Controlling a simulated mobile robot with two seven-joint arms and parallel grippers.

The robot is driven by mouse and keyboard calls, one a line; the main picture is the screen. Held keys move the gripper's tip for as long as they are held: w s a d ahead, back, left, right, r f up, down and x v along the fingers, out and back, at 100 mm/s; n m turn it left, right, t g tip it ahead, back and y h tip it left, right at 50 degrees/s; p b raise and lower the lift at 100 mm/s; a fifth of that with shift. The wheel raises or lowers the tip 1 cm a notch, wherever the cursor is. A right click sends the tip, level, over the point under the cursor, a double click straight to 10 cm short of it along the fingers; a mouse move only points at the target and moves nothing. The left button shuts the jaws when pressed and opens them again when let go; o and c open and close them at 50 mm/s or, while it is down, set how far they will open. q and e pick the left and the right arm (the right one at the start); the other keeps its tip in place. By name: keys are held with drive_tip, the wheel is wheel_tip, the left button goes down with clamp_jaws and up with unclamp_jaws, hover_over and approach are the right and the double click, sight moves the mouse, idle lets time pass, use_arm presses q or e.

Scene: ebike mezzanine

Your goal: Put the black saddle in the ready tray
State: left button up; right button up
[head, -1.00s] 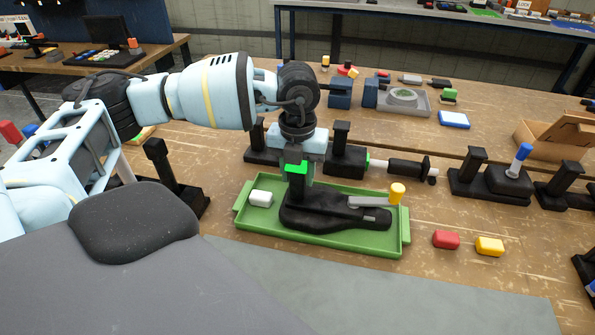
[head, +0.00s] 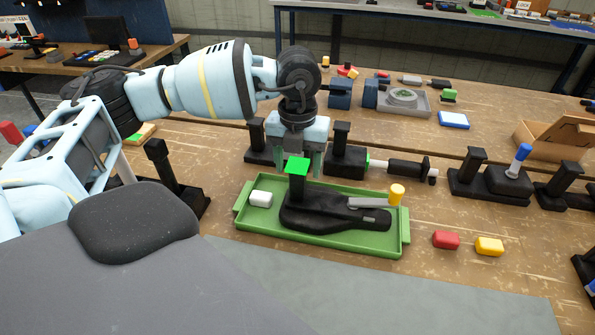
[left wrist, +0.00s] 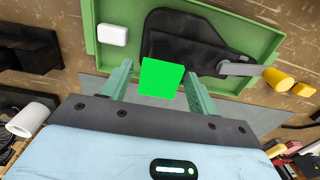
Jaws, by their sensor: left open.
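The black saddle (head: 325,215) lies flat inside the green tray (head: 270,237), which has low walls. An upright black post with a bright green top (head: 297,166) rises from its left part. My left gripper (head: 297,172) is above the saddle, its fingers spread and empty. In the left wrist view the saddle (left wrist: 205,35) lies in the green tray (left wrist: 91,30), and the green top (left wrist: 162,80) shows between the open fingers, which seem clear of it. My right gripper is not in view.
Black fixtures (head: 345,160) stand behind. Bare bench lies front right of the tray.

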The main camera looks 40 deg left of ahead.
use_arm(q)
wheel_tip(320, 180, up, 9)
drive_tip(key=shift+r, duration=0.15)
